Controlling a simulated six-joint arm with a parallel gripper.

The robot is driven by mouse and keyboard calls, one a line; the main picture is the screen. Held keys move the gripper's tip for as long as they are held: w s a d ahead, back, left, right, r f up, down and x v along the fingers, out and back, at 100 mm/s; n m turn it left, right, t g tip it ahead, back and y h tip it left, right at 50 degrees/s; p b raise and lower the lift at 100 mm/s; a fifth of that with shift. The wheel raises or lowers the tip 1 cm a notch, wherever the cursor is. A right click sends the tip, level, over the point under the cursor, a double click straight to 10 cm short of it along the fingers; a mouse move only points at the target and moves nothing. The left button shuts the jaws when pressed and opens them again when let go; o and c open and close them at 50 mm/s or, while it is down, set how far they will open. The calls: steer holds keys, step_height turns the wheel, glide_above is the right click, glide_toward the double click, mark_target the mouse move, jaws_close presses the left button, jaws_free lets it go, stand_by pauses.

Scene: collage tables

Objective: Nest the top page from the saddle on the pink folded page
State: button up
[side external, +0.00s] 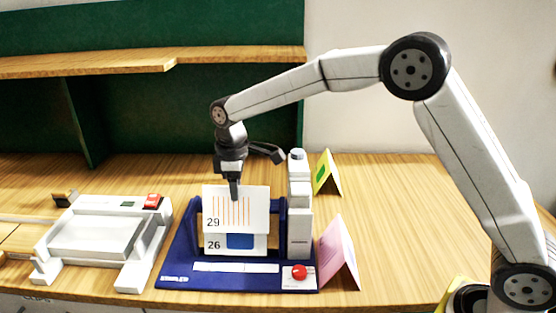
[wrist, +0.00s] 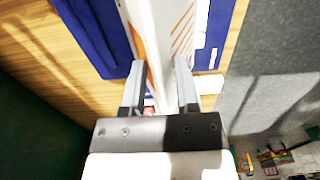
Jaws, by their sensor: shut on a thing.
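The top page (side external: 245,208) is white with orange vertical stripes and the number 29. It sits over the front of the saddle (side external: 178,272), a blue stand with two uprights. My gripper (side external: 235,193) comes down from above and is shut on this page's upper edge. In the wrist view my gripper (wrist: 158,75) has a finger on either side of the page (wrist: 160,35). A second page (side external: 218,243), marked 26 with a blue rectangle, shows below the first. The pink folded page (side external: 338,252) stands like a tent to the right of the saddle.
A white column (side external: 299,215) and a red button (side external: 299,271) are at the saddle's right. A yellow folded page (side external: 322,175) with green stands behind. A white machine (side external: 95,237) with a red switch is at left.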

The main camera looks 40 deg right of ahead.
steer(key=shift+r, duration=2.65)
step_height(320, 180, up, 11)
steer(key=s+d+r+n, duration=0.2)
steer(key=s+d+n, duration=0.7)
steer(key=s+n, duration=0.1)
steer(key=shift+s, duration=0.4)
steer(key=s+d+n, duration=0.1)
steer(key=s+n, duration=0.1)
steer(key=s, duration=0.1)
steer(key=s+d+f+n, duration=0.1)
steer(key=s+n, duration=0.1)
steer(key=s, duration=0.1)
steer(key=s+d+n, duration=0.2)
steer(key=s+n, duration=0.1)
steer(key=shift+s+d+f, duration=0.1)
steer(key=shift+f, duration=0.3)
steer(key=f, duration=1.2)
steer(key=shift+s+f, duration=0.25)
steer(key=shift+f, duration=0.05)
steer(key=shift+f, duration=0.15)
